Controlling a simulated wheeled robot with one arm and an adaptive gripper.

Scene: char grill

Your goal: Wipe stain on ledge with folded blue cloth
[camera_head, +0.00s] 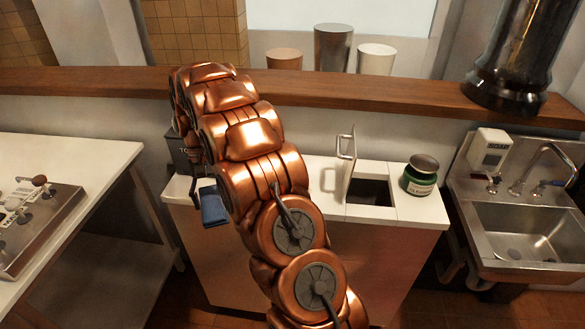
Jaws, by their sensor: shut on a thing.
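The folded blue cloth (213,206) is at the left end of the white counter, near its front edge. My gripper (207,182) points down just above the cloth, partly hidden by my copper arm, and is shut on the cloth. I cannot tell whether the cloth touches the counter. A long brown wooden ledge (400,110) runs across the back, above the counter. No stain shows on the visible part of the ledge; my arm hides a section of it.
The white counter (415,212) has an open hatch with a raised lid (346,168) and a green jar (420,176). A dark box (180,155) stands behind my gripper. A black pipe (515,60) stands on the ledge at right. Several cups stand behind the ledge.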

